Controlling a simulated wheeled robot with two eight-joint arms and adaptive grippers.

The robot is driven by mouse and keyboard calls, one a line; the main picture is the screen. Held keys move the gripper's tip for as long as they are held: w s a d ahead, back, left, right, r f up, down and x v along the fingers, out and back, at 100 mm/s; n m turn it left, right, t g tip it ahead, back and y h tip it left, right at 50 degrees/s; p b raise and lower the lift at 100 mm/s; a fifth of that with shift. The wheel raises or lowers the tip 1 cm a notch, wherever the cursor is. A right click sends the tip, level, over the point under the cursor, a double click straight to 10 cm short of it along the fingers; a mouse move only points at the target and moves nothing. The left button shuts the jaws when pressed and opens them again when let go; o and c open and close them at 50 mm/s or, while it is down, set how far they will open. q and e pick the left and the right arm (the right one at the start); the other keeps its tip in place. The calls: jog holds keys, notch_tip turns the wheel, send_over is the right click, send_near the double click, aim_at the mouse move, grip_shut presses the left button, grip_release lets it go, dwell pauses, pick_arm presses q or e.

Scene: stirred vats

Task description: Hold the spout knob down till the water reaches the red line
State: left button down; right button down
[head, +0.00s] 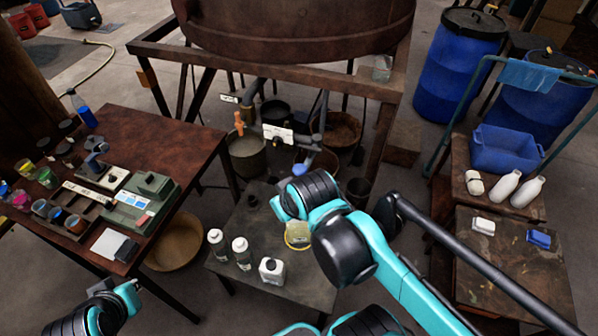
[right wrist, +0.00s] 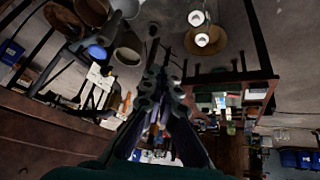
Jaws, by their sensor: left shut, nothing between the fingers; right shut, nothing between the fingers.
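A blue knob (head: 299,169) sits at the lower end of a grey pipe under the big vat. It also shows in the right wrist view (right wrist: 97,52), left of my right gripper (right wrist: 160,78) and apart from it. The right fingers are together and empty; the arm hides them in the head view. A clear vessel with a yellow rim (head: 298,238) stands on the low table, partly hidden by my right arm. I cannot make out its water level or a red line. My left gripper (head: 102,287) is low at the left, shut and away from the spout.
An orange-handled valve (head: 239,123) and white labels (head: 278,134) are on nearby pipes. White bottles (head: 241,252) stand on the low table (head: 262,218). The brown table (head: 150,118) at left is crowded. The vat's frame (head: 290,72) crosses above the spout.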

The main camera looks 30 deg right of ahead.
jog(key=w+d+r+n+g+p, duration=0.35)
jog(key=w+d+r+p, duration=0.2)
jog(key=w, duration=0.35)
jog(key=n+g+h+p, duration=0.1)
jog(key=n+g+p, duration=0.1)
jog(key=n+p, duration=0.15)
send_over(299, 169)
jog(key=a, duration=0.1)
jog(key=shift+s+a+f, duration=0.1)
jog(key=shift+s+f, duration=0.15)
jog(key=shift+f, duration=0.2)
jog(key=shift+s+a+f, duration=0.1)
jog(key=shift+s+f, duration=0.1)
jog(key=shift+f, duration=0.2)
jog(key=f+b, duration=0.1)
jog(key=f, duration=0.3)
jog(key=d+f+b, duration=0.1)
jog(key=f, duration=0.4)
jog(key=f+b, duration=0.1)
jog(key=f, duration=0.4)
jog(key=shift+w+d, duration=0.15)
jog(key=shift+w, duration=0.25)
jog(key=shift+r, duration=0.1)
